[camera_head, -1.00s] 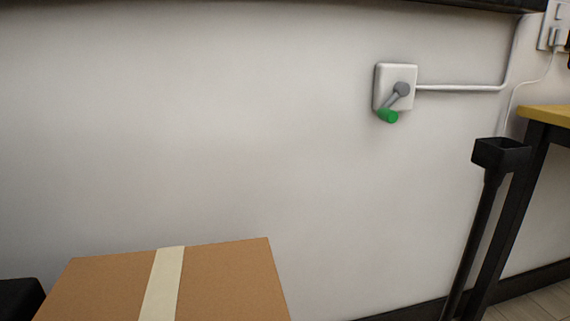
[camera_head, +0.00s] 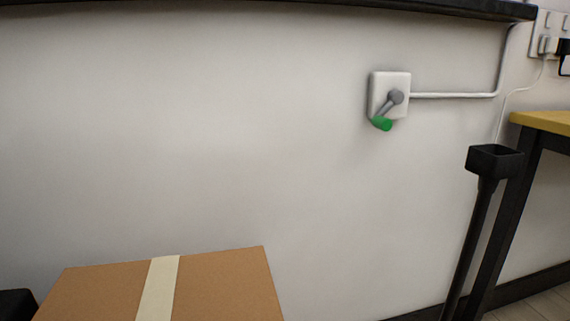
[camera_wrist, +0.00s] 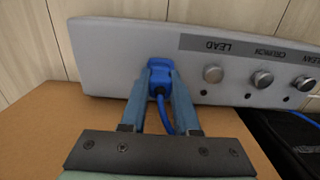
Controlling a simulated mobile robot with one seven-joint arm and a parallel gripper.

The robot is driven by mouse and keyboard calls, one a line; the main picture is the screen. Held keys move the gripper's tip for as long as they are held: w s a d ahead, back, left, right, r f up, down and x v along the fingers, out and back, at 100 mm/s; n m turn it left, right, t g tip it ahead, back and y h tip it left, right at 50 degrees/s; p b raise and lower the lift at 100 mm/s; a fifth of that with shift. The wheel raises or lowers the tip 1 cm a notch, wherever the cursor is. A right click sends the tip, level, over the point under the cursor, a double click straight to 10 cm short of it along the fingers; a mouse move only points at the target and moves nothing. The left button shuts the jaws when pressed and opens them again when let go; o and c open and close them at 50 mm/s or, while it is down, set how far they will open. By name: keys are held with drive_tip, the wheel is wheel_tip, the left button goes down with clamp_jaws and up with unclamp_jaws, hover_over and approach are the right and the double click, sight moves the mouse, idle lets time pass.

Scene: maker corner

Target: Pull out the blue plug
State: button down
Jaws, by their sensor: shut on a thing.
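The blue plug (camera_wrist: 157,73) shows in the wrist view, at the face of a light grey panel (camera_wrist: 110,60), with a blue cable (camera_wrist: 166,116) running down from it. My gripper (camera_wrist: 160,79) has its two blue fingers on either side of the plug and is shut on it. The plug touches or sits at the panel's face; how deep it sits is hidden. Neither plug nor gripper shows in the head view.
The panel carries several round knobs (camera_wrist: 262,79) and labels on the right. A cardboard box (camera_head: 215,285) lies below. The head view shows a wall box with a green-handled lever (camera_head: 383,124), a black post (camera_head: 494,160) and a yellow-topped table (camera_head: 545,121).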

drive_tip(key=shift+r, duration=0.15)
drive_tip(key=shift+r+p, duration=2.9)
drive_tip(key=shift+p, duration=0.7)
